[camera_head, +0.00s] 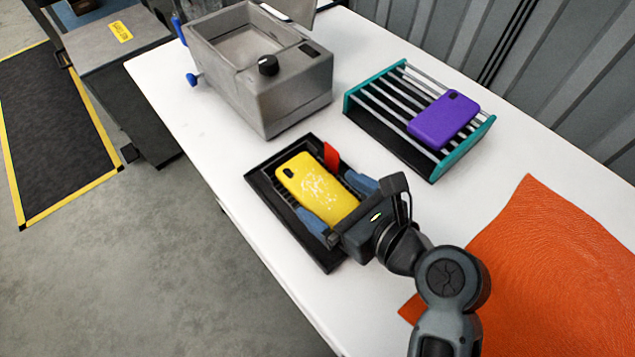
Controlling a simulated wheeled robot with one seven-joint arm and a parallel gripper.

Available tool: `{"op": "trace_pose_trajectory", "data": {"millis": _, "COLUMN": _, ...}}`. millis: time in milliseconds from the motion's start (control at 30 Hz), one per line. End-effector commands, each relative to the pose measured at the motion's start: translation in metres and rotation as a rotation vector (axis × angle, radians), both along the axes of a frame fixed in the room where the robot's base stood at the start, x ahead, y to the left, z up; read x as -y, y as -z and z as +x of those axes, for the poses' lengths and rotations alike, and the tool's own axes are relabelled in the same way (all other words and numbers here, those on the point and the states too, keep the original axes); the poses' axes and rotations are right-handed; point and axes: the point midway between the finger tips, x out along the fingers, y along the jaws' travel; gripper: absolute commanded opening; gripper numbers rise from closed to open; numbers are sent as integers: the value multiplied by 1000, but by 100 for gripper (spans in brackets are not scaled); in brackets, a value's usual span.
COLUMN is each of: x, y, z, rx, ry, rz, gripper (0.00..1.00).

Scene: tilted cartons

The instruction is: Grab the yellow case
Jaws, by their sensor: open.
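The yellow case (318,190) is a phone case with a pale pattern. It lies in a black tray-like fixture (262,178) on the white table, with a red tab (331,156) at its upper edge. My gripper (338,207) is open at the near right end of the yellow case. One blue finger is on each side of the case. The gripper body hides the case's lower right end. I cannot tell whether the fingers touch it.
A grey metal box (290,97) with a black knob and raised lid stands behind. A teal-ended rack (440,161) holds a purple case (444,120) at the back right. An orange mat (545,265) covers the right of the white table (165,85).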

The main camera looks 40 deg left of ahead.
Motion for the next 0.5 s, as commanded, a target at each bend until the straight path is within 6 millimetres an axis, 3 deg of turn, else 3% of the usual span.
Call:
{"op": "trace_pose_trajectory", "data": {"millis": 200, "x": -21, "y": 9, "z": 1, "rx": 1, "ry": 0, "rz": -1, "gripper": 100}}
{"op": "trace_pose_trajectory", "data": {"millis": 433, "x": -21, "y": 10, "z": 1, "rx": 0, "ry": 0, "rz": -2, "gripper": 100}}
{"op": "trace_pose_trajectory", "data": {"millis": 500, "x": -21, "y": 11, "z": 1, "rx": 0, "ry": 0, "rz": -3, "gripper": 94}}
